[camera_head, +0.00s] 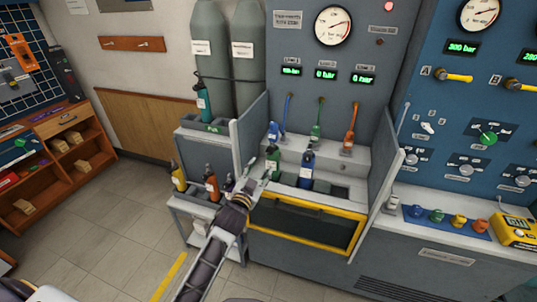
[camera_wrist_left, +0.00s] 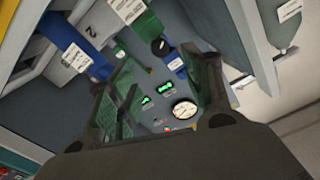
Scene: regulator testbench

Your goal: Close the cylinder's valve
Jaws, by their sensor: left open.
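A green cylinder (camera_head: 273,160) and a blue cylinder (camera_head: 306,168) stand in the recess of the grey test bench. In the left wrist view the green cylinder (camera_wrist_left: 148,27) has a black valve knob (camera_wrist_left: 160,47) at its top, and the blue cylinder (camera_wrist_left: 75,45) is left of it. My left gripper (camera_head: 259,178) is at the bench's left front, close to the green cylinder. Its two fingers (camera_wrist_left: 155,60) are spread, with nothing seen held between them. The knob appears between the fingertips, but I cannot tell how far beyond them. My right gripper is not in view.
A side wall (camera_head: 251,128) borders the bench on the left and another wall (camera_head: 378,190) on the right. A rack holds a yellow cylinder (camera_head: 179,177) and an orange cylinder (camera_head: 211,185). Blue, green and orange hoses hang below the gauge (camera_head: 333,25).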

